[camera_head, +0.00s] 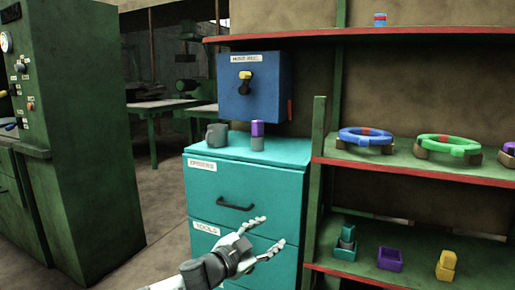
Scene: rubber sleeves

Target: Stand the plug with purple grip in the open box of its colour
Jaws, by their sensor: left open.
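The plug with the purple grip (257,129) stands upright on top of the teal drawer cabinet (290,152), its grey part down and purple part up. The open purple box (390,260) sits on the lower green shelf at the right and looks empty. My left gripper (272,234) is open and empty, in front of the cabinet's drawers in the picture, below and apart from the plug. My right gripper is not in view.
A grey mug-like object (216,134) stands left of the plug. A blue wall box (255,88) hangs behind. Rings (448,147) lie on the shelf above.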

